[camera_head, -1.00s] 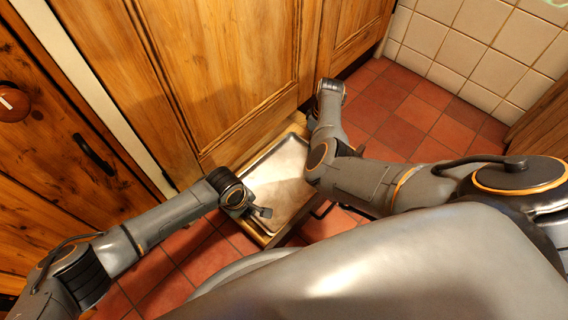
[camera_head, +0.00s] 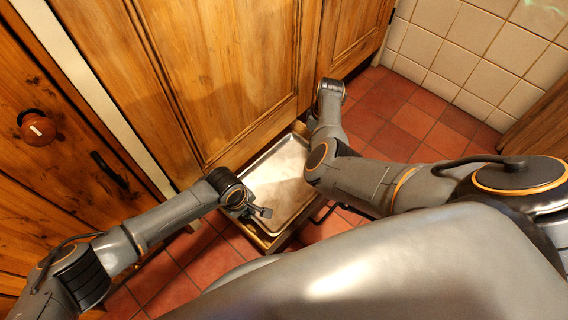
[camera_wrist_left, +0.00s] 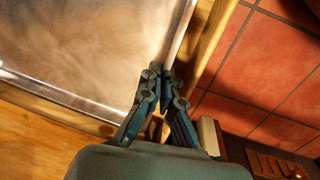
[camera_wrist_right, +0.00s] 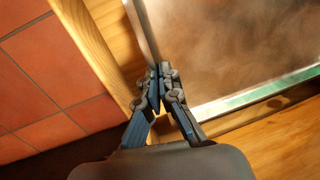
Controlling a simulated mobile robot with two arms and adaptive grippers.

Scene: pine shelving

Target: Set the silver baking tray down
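The silver baking tray (camera_head: 278,182) is a shallow rectangular metal tray with a raised rim. It lies level within the wooden frame of an open drawer (camera_head: 270,243) low at the cupboard; whether its underside touches the drawer bottom is hidden. My left gripper (camera_head: 262,211) is at the tray's left near side. In the left wrist view its fingers (camera_wrist_left: 162,75) are closed together on the tray's rim (camera_wrist_left: 186,30). My right gripper is hidden behind its arm in the head view. In the right wrist view its fingers (camera_wrist_right: 163,72) are closed on the opposite rim (camera_wrist_right: 141,30).
Pine cupboard doors (camera_head: 215,75) rise just behind the drawer. A round wooden knob (camera_head: 37,128) and a dark handle (camera_head: 110,170) stick out at the left. Red tiled floor (camera_head: 400,120) is clear at the right, below a cream tiled wall (camera_head: 455,50).

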